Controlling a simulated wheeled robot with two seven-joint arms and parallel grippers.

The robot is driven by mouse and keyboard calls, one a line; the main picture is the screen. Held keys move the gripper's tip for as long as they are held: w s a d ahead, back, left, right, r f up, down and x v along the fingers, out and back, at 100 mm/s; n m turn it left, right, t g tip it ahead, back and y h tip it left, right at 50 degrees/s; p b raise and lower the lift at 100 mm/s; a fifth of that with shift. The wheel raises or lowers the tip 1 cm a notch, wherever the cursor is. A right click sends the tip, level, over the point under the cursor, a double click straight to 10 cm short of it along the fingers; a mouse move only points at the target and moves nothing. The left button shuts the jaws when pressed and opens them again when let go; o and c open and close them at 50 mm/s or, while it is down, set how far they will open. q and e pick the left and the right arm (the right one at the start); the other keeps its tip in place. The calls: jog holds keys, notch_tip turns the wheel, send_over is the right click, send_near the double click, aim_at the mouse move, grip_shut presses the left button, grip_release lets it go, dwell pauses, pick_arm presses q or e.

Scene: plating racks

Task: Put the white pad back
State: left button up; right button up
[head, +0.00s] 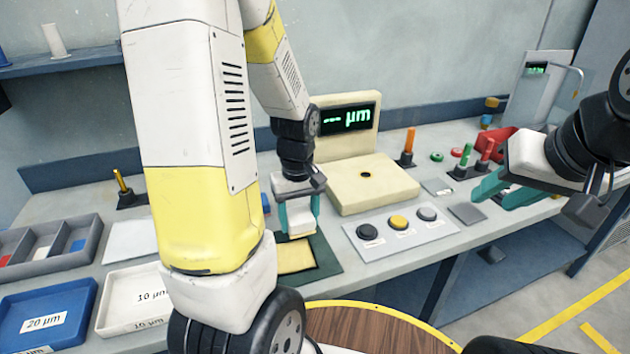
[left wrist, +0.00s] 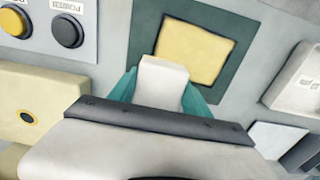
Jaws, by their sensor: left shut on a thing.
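My left gripper (head: 299,225) is shut on a white pad (left wrist: 163,82), a pale block between its teal fingers in the left wrist view. It holds the pad over the dark green mat (head: 322,262) with a yellow square (head: 295,256). Whether the pad touches the mat is unclear. A grey sectioned tray (head: 88,235) at the left holds red, white and blue pieces. My right gripper (head: 505,193) is at the right above the bench edge, its teal fingers apart and nothing seen between them.
A cream gauge (head: 372,185) with a µm display stands behind a button panel (head: 402,236). A blue 20 µm tray (head: 45,322) and white 10 µm tray (head: 133,297) lie at front left. Colored pegs and a red bin (head: 496,141) stand at back right.

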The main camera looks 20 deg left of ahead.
pick_arm(q)
send_over(296, 204)
jog(key=shift+f, duration=2.5)
jog(key=shift+f, duration=0.1)
jog(key=o, duration=1.3)
notch_tip(296, 204, up, 12)
jog(key=s+d+r+m+t+h, duration=0.1)
jog(key=s+d+r+m+t, duration=0.2)
jog(key=s+d+r, duration=0.5)
jog(key=s+d+r+m+t, duration=0.1)
jog(key=s+r, duration=0.1)
jog(key=s, duration=0.3)
jog(key=s+d+r+m+t, duration=0.1)
jog(key=s+d+r+m, duration=0.1)
jog(key=s, duration=0.3)
jog(key=s+d+r+m+t+h, duration=0.1)
jog(key=s+r+m, duration=0.1)
jog(key=s, duration=0.3)
jog(key=shift+d, duration=0.3)
